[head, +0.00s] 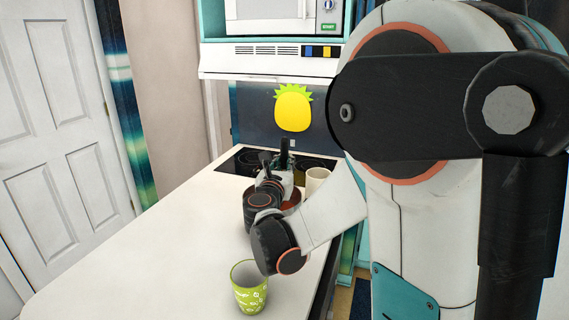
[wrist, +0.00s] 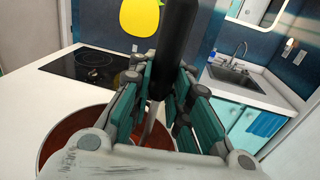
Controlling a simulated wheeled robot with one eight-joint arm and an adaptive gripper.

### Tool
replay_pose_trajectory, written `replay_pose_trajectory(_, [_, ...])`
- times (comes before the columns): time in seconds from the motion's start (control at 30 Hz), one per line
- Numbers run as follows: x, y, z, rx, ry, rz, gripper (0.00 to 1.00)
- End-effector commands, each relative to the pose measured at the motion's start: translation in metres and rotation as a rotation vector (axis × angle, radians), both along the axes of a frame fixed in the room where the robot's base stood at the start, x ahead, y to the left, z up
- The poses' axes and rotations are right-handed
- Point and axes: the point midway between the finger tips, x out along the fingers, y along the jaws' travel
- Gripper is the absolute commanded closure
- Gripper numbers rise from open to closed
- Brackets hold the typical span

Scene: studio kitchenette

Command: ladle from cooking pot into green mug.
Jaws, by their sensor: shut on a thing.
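My gripper (wrist: 162,92) is shut on the black handle of the ladle (wrist: 177,40), which stands roughly upright between the fingers. The ladle's metal stem runs down toward the cooking pot (wrist: 48,150), a wide pot with a reddish-brown inside, below my gripper. The ladle's bowl is hidden by my gripper. In the head view the pot (head: 291,203) is mostly hidden behind my wrist, and the ladle's dark handle (head: 284,152) rises above it. The green mug (head: 249,288), with a white pattern, stands upright near the front of the counter, well apart from my gripper.
A beige cup (head: 317,178) stands right of the pot, near the black cooktop (head: 248,161). A yellow pineapple shape (head: 293,110) is on the back wall, under the microwave shelf. A sink (wrist: 238,78) is at right in the wrist view. The counter's left side (head: 150,255) is clear.

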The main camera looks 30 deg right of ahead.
Motion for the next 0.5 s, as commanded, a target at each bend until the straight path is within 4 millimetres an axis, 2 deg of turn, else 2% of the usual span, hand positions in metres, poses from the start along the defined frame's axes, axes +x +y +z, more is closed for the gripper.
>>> replay_pose_trajectory(0.1, [0.0, 0.0, -0.014, 0.0, 0.0, 0.0, 1.0])
replay_pose_trajectory(0.5, [0.0, 0.0, -0.046, 0.0, 0.0, 0.0, 1.0])
